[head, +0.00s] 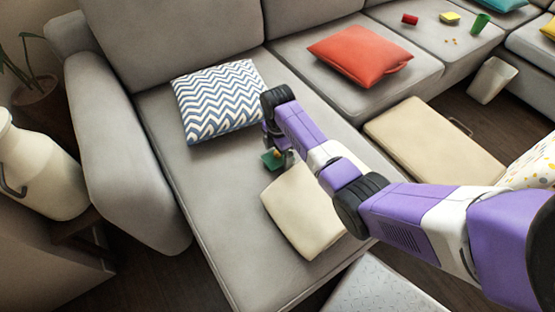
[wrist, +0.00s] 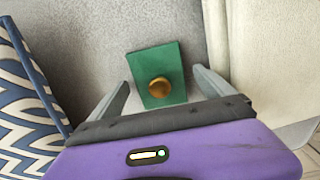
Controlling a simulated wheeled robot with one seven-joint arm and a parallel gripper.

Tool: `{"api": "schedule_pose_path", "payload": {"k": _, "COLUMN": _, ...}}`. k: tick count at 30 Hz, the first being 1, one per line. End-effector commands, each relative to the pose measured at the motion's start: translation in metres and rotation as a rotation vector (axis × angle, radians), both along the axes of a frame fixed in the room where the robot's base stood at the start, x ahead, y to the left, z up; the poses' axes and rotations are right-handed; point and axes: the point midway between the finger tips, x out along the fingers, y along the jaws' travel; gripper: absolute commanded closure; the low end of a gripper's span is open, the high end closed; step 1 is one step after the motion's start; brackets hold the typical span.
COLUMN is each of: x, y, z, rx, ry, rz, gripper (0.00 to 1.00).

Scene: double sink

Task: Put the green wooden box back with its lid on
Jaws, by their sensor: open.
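A green square piece with a round brass knob (wrist: 158,68) lies on the grey sofa seat in the wrist view; it also shows as a small green patch (head: 271,160) in the head view. I cannot tell whether it is the lid alone or the box with its lid on, as I see mainly its top. My gripper (wrist: 160,80) is open above it, with one finger to each side of the green piece and gaps between. In the head view my gripper (head: 279,153) partly hides the green piece.
A blue zigzag cushion (head: 218,100) lies left of the green piece, and a cream cushion (head: 300,215) lies close to its right. A red cushion (head: 360,53) is farther back. A green cup (head: 480,22) and small items lie on the far seat.

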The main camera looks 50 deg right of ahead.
Motion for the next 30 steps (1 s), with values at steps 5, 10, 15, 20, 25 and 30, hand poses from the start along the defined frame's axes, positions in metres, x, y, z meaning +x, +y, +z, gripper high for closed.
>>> {"api": "schedule_pose_path", "payload": {"k": 5, "x": 0.0, "y": 0.0, "z": 0.0, "rx": 0.0, "ry": -0.001, "rz": 0.0, "gripper": 0.07}}
{"api": "schedule_pose_path", "payload": {"k": 10, "x": 0.0, "y": 0.0, "z": 0.0, "rx": 0.0, "ry": -0.001, "rz": 0.0, "gripper": 0.37}}
{"api": "schedule_pose_path", "payload": {"k": 15, "x": 0.0, "y": 0.0, "z": 0.0, "rx": 0.0, "ry": -0.001, "rz": 0.0, "gripper": 0.7}}
{"api": "schedule_pose_path", "payload": {"k": 20, "x": 0.0, "y": 0.0, "z": 0.001, "rx": -0.001, "ry": -0.001, "rz": 0.0, "gripper": 0.81}}
{"api": "schedule_pose_path", "payload": {"k": 25, "x": 0.0, "y": 0.0, "z": 0.003, "rx": -0.001, "ry": -0.001, "rz": 0.0, "gripper": 0.81}}
{"api": "schedule_pose_path", "payload": {"k": 30, "x": 0.001, "y": 0.0, "z": 0.016, "rx": -0.002, "ry": -0.003, "rz": 0.0, "gripper": 0.81}}
